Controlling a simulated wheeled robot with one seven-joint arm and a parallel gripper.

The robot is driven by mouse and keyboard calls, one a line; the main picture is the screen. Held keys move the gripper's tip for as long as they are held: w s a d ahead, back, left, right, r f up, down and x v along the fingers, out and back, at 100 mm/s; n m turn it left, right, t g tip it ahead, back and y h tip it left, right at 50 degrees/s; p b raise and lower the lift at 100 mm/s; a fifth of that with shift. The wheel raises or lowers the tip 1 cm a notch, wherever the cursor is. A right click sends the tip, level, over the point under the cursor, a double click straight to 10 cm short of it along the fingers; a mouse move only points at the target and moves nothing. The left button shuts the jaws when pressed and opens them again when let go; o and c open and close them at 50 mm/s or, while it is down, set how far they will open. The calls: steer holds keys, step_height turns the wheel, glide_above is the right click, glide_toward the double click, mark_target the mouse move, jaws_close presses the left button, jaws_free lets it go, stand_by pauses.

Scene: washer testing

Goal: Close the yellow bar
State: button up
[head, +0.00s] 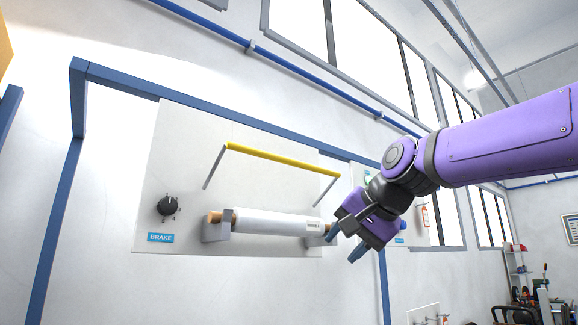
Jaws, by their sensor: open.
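The yellow bar (267,157) is a long rod held between two thin grey arms, standing out from a pale panel. It is raised above a white roll (272,222) and apart from it. The roll lies on a wooden core between two grey brackets (217,230). My gripper (344,246) is open at the right end of the roll, below and to the right of the yellow bar. It looks close to the right bracket, which it partly hides; whether it touches it I cannot tell. The gripper is apart from the yellow bar.
A black knob (168,206) sits on the panel (185,140) above a blue BRAKE label (160,238). A blue frame (68,190) surrounds the panel. The space in front of the panel's left side is clear.

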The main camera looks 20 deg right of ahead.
mark_target(295, 161)
steer(key=w+r+m+t+y, duration=0.1)
steer(key=w+r+m+t, duration=0.3)
steer(key=r, duration=0.7)
steer(key=w+r+m+t+y, duration=0.1)
steer(key=w+r+m, duration=0.3)
steer(key=r, duration=0.7)
steer(key=shift+n, duration=0.7)
steer(key=x, duration=1.2)
steer(key=shift+s+a+r, duration=0.1)
steer(key=shift+a+r, duration=0.05)
steer(key=shift+a, duration=0.15)
steer(key=shift+c, duration=0.3)
